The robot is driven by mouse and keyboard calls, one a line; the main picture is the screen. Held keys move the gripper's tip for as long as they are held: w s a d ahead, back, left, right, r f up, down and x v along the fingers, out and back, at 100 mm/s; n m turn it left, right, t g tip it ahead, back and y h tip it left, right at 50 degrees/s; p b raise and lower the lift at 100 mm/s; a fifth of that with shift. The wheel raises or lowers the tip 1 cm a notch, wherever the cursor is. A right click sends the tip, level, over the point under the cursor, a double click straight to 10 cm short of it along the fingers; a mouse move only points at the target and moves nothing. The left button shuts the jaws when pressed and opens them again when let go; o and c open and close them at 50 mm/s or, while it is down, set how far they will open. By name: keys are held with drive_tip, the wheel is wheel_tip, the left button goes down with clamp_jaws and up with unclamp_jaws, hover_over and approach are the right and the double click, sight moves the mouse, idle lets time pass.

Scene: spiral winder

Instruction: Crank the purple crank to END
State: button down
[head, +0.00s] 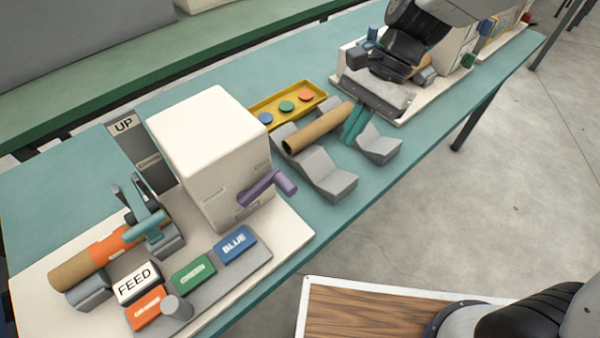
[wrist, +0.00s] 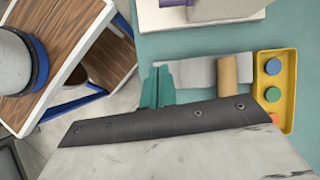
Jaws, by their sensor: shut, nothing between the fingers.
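The purple crank (head: 268,186) sits on the front right face of a white box (head: 208,140) in the head view, its handle pointing right. Small lettering on that face is too small to read. A purple piece at the top edge of the wrist view (wrist: 173,3) looks like part of the crank, mostly cut off. My gripper (head: 354,123) is shut and empty, its teal fingers together. It is well to the right of the crank, by the right end of a cardboard tube (head: 320,127). My gripper also shows in the wrist view (wrist: 157,86).
The tube lies on grey cradles (head: 330,180). A yellow tray (head: 290,105) with coloured discs is behind it.

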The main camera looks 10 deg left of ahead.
sight(291, 182)
drive_tip(key=shift+m+g, duration=0.3)
drive_tip(key=shift+m, duration=0.3)
drive_tip(key=x, duration=0.4)
drive_tip(key=w+a+x, duration=0.1)
drive_tip(key=x, duration=0.3)
drive_tip(key=a+x, duration=0.1)
drive_tip(key=x, duration=0.3)
drive_tip(key=shift+w+a+f, duration=0.15)
drive_tip(key=shift+w+a, duration=0.05)
drive_tip(key=shift+a, duration=0.15)
drive_tip(key=shift+s+a+r, duration=0.5)
drive_tip(key=shift+s+r, duration=0.05)
drive_tip(key=shift+r, duration=0.1)
drive_tip(key=shift+s+a+r, duration=0.45)
drive_tip(key=shift+s+r, duration=0.05)
drive_tip(key=shift+r, duration=0.15)
drive_tip(key=shift+s+a+r, duration=0.25)
drive_tip(key=shift+s+r, duration=0.1)
drive_tip(key=shift+r, duration=0.45)
